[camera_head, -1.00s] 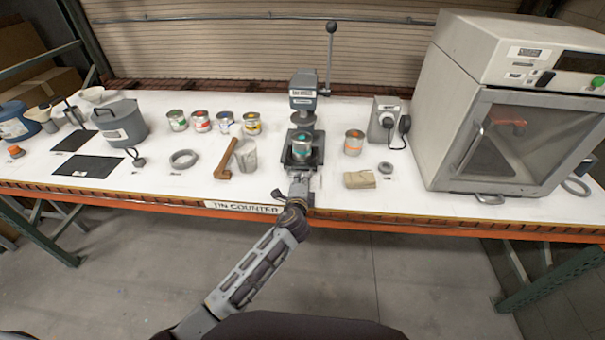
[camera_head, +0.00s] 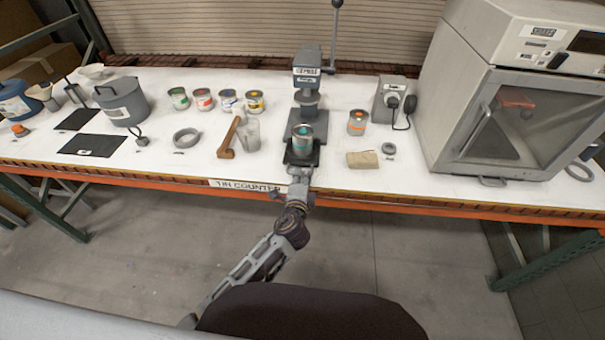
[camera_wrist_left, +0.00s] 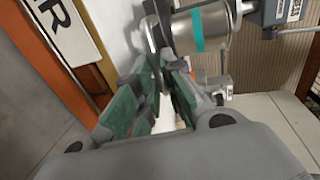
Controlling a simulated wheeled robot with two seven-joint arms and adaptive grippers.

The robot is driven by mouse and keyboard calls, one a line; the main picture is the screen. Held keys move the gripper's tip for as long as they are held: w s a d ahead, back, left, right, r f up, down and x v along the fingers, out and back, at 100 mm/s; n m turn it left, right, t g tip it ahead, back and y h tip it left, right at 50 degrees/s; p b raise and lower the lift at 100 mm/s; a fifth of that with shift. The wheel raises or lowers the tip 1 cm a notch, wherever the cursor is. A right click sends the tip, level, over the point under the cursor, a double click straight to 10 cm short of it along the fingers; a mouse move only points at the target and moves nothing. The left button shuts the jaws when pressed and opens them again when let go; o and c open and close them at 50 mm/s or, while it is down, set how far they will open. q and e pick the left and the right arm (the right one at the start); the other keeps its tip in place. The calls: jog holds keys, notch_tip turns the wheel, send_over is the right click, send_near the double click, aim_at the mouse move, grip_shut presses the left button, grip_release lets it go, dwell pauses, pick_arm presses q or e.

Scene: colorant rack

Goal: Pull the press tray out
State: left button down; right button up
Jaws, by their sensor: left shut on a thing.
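The grey press (camera_head: 307,76) stands on the counter with its lever up. Its dark press tray (camera_head: 317,156) sticks out in front of the press column toward the counter's front edge. My left gripper (camera_head: 299,176) is shut on the front of the press tray, at the counter edge. In the left wrist view the green-padded fingers (camera_wrist_left: 163,68) close at the tray, beside the tin (camera_wrist_left: 204,32). The gripped part is mostly hidden by the fingers. My right gripper is not in view.
Floor is open in front of the counter.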

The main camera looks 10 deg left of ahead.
pick_arm(q)
jog(key=shift+f, duration=0.2)
jog(key=c, duration=1.9)
grip_release()
jog(key=shift+o, duration=0.4)
jog(key=shift+r, duration=0.1)
jog(key=v, duration=1.1)
jog(key=shift+s, duration=0.4)
jog(key=shift+r, duration=0.1)
